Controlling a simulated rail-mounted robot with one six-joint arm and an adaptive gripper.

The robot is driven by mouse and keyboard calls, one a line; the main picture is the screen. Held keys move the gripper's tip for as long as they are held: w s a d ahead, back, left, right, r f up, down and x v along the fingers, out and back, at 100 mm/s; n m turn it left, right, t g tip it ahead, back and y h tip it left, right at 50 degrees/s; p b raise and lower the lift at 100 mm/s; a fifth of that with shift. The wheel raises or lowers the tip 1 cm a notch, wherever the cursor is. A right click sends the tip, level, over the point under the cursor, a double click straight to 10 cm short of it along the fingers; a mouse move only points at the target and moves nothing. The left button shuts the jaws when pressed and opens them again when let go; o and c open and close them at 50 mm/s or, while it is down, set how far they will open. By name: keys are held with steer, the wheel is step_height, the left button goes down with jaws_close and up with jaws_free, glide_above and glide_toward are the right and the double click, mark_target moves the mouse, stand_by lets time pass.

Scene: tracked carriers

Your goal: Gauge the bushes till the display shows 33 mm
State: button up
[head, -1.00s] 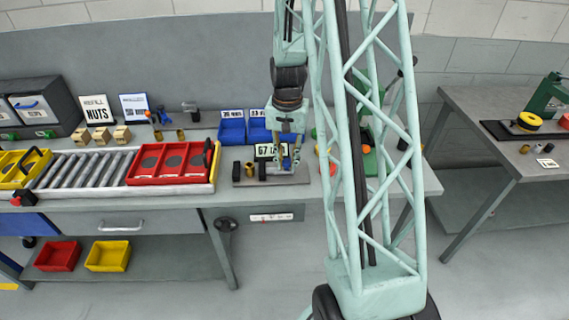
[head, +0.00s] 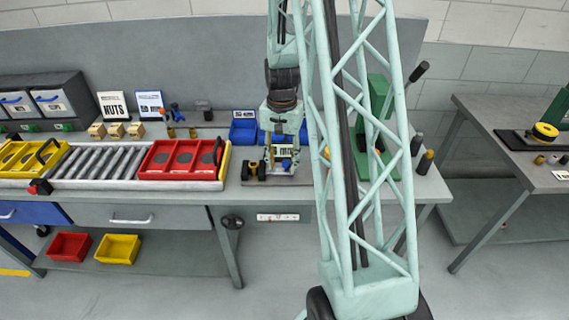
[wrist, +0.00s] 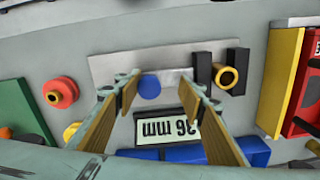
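My gripper (wrist: 164,95) is open, its two tan-padded fingers apart with nothing between the pads; it also shows in the head view (head: 283,160). A round blue knob (wrist: 149,87) on the gauge's grey plate (wrist: 115,68) lies beyond the fingertips, between them in the picture. A brass bush (wrist: 228,75) sits between two black blocks (wrist: 203,68) at the right of the plate; it also shows in the head view (head: 252,168). The display (wrist: 150,129) appears upside down and seems to read 36 mm; a finger partly covers its digits.
A red tray (wrist: 305,85) with a yellow edge (wrist: 282,80) is at the right. A green machine (wrist: 25,110) and a red knob (wrist: 62,92) are at the left. Blue bins (wrist: 187,153) stand behind the display. In the head view, a roller conveyor (head: 105,163) is left of the gauge.

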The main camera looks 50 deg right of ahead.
mark_target(283, 162)
steer(key=shift+s+d, duration=0.15)
stand_by(0.4)
steer(key=shift+r, duration=0.15)
steer(key=shift+r, duration=0.4)
step_height(283, 162, up, 11)
stand_by(0.7)
stand_by(1.0)
